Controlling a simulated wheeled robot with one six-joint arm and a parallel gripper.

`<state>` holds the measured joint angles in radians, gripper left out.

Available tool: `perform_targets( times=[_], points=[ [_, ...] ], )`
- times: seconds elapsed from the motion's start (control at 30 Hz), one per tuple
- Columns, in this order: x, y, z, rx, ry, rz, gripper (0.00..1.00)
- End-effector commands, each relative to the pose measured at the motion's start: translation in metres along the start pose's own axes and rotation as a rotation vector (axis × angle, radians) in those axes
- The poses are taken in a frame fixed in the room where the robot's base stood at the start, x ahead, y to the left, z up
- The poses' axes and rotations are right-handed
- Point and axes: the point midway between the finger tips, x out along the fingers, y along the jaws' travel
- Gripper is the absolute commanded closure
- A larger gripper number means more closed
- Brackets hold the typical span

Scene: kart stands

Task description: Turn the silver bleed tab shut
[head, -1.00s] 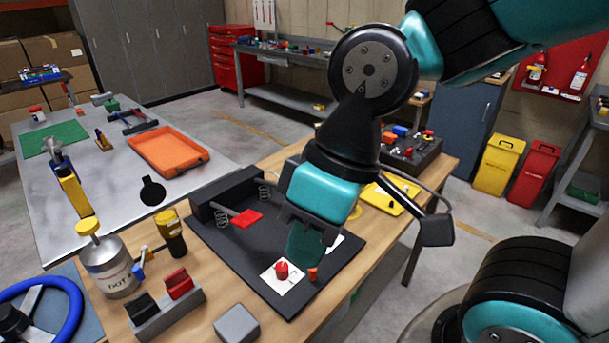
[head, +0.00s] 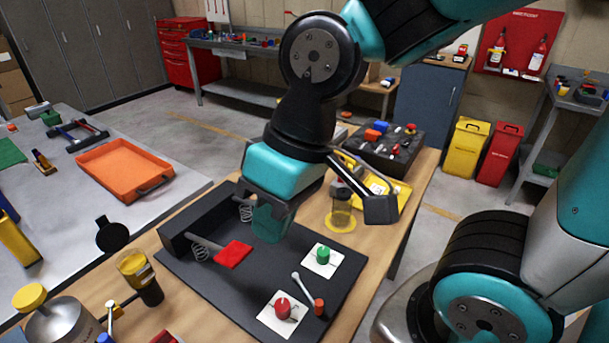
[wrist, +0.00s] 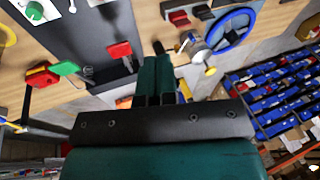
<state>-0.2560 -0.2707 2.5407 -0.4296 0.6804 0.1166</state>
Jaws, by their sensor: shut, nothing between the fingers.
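A small silver tab (head: 302,286) lies on the black board (head: 215,290) in the head view, between the green knob (head: 323,256) and the red knob (head: 282,308). Its lower end is close to a short orange-red cylinder (head: 319,306). I cannot tell whether it is turned open or shut. My gripper (head: 270,225) is shut and empty, above the board's back part, behind and left of the tab and apart from it. In the wrist view, my shut fingers (wrist: 158,75) point toward the bench, and the green knob (wrist: 34,10) shows at upper left.
A yellow-topped bottle (head: 137,272) stands at the board's left. The orange tray (head: 125,170) is on the left table.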

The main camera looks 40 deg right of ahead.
Motion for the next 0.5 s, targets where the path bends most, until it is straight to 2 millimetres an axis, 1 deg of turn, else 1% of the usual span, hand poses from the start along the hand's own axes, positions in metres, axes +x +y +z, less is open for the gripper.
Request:
perform_targets(
  times=[0.03, 0.07, 0.17, 0.2, 0.27, 0.3, 0.37, 0.4, 0.5],
  points=[
    [0.015, 0.015, -0.011, 0.123, 0.024, 0.023, 1.0],
    [0.022, 0.026, -0.02, 0.219, 0.048, 0.042, 1.0],
    [0.049, 0.077, -0.053, 0.618, 0.166, 0.115, 1.0],
    [0.06, 0.103, -0.066, 0.796, 0.232, 0.144, 1.0],
    [0.075, 0.143, -0.084, 1.06, 0.345, 0.181, 1.0],
    [0.083, 0.171, -0.093, 1.225, 0.429, 0.199, 1.0],
    [0.094, 0.211, -0.105, 1.452, 0.564, 0.213, 1.0],
    [0.1, 0.235, -0.11, 1.586, 0.657, 0.214, 1.0],
    [0.11, 0.289, -0.119, 1.85, 0.882, 0.188, 1.0]
  ],
)
